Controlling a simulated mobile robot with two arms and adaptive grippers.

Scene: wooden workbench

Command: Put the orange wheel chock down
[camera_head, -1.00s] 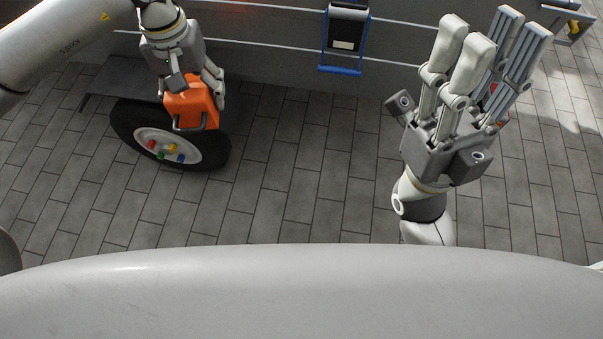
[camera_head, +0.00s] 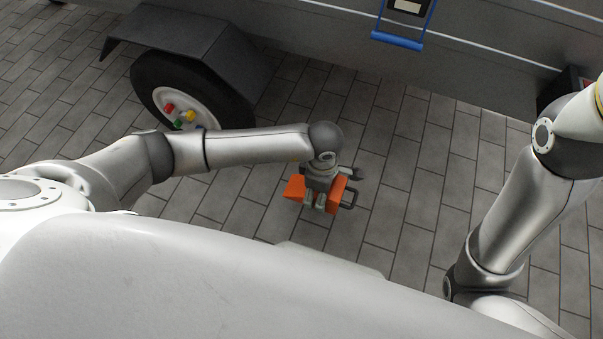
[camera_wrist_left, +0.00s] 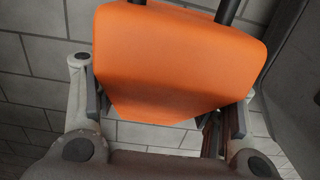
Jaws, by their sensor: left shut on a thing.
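The orange wheel chock (camera_head: 295,187) is in my left gripper (camera_head: 318,203), near the middle of the head view and over the tiled floor. A dark handle sticks out on its right side. In the left wrist view the chock (camera_wrist_left: 175,65) fills the upper middle, with a finger of my left gripper (camera_wrist_left: 165,115) on each side. I cannot tell whether its underside touches the floor. My right arm comes in at the right of the head view, and its gripper is outside the picture.
A trailer wheel (camera_head: 190,98) with coloured nuts stands at the upper left under a dark fender (camera_head: 190,50). The grey trailer side (camera_head: 340,55) runs along the top, with a blue-handled item (camera_head: 397,40) on it. The tiled floor (camera_head: 400,190) around the chock is clear.

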